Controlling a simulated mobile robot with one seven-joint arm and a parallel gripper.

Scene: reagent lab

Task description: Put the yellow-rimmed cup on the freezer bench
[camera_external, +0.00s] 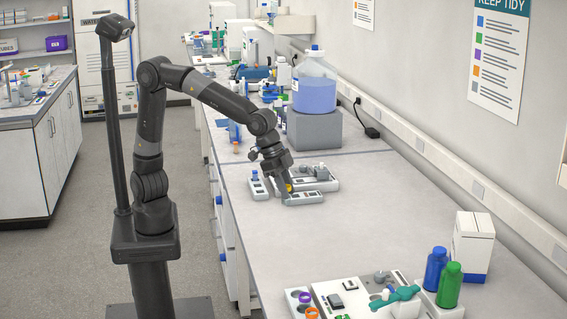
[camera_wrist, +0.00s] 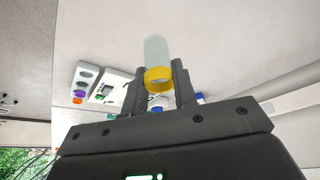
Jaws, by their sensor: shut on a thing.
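My gripper (camera_external: 287,184) is over the long bench on the right, low above or at a small white rack (camera_external: 306,199). In the wrist view my gripper (camera_wrist: 160,78) is shut on the yellow-rimmed cup (camera_wrist: 157,77), with a finger on each side. The cup has a pale, translucent body and a bright yellow ring facing the camera. In the external view only a small yellow bit of the cup (camera_external: 289,187) shows at the fingertips. I cannot tell whether the cup touches the rack. No bench is readably labelled as the freezer bench.
More white racks (camera_external: 258,187) stand by my gripper. Behind them are a grey block (camera_external: 314,130) and a large jug of blue liquid (camera_external: 314,92). A tray (camera_external: 345,290), blue bottle (camera_external: 435,269) and green bottle (camera_external: 449,285) stand nearer. The bench middle (camera_external: 350,220) is clear. Another bench (camera_external: 20,122) stands left.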

